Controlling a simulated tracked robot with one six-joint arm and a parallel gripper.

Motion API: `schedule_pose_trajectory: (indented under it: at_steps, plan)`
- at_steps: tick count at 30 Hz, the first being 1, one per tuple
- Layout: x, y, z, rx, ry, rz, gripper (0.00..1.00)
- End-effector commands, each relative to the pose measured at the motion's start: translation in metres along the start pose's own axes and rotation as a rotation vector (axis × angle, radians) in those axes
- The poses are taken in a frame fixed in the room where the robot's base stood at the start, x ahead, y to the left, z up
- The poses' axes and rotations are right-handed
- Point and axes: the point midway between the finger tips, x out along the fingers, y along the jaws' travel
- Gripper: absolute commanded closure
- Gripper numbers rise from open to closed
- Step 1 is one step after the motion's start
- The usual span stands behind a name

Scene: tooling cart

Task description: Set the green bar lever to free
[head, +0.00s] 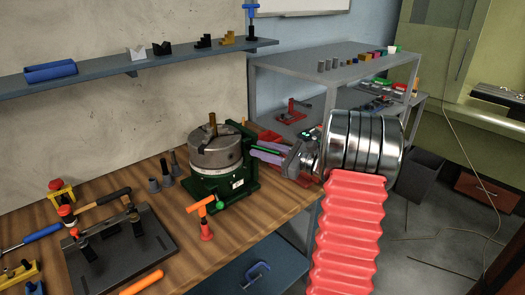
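My gripper (254,152) reaches in from the right with its purple-grey fingers pointing left. Its fingertips are at the right side of a dark green machine base (232,190) that carries a round grey chuck (214,153). A narrow bright green strip (262,149) shows at the fingers, beside the green base. It may be the green bar lever, but it is small and partly covered. I cannot tell whether the fingers touch it or are closed on it. The lever's setting and any marking for free are not readable.
An orange-handled clamp (203,215) with a green knob stands in front of the base. Grey tapered pieces (166,172) stand behind left. A black fixture plate (118,255) and tools crowd the wooden bench's left. A grey shelf unit (330,68) stands behind my arm.

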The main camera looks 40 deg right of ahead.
Motion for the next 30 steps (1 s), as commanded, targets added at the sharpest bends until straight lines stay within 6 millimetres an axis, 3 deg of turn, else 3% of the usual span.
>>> schedule_pose_trajectory:
  at_steps: [12,30]
  plan:
    - [0.0001,0.0002,0.0002,0.000,0.000,0.001,1.00]
    - [-0.0005,0.0001,0.0003,-0.001,0.000,-0.002,1.00]
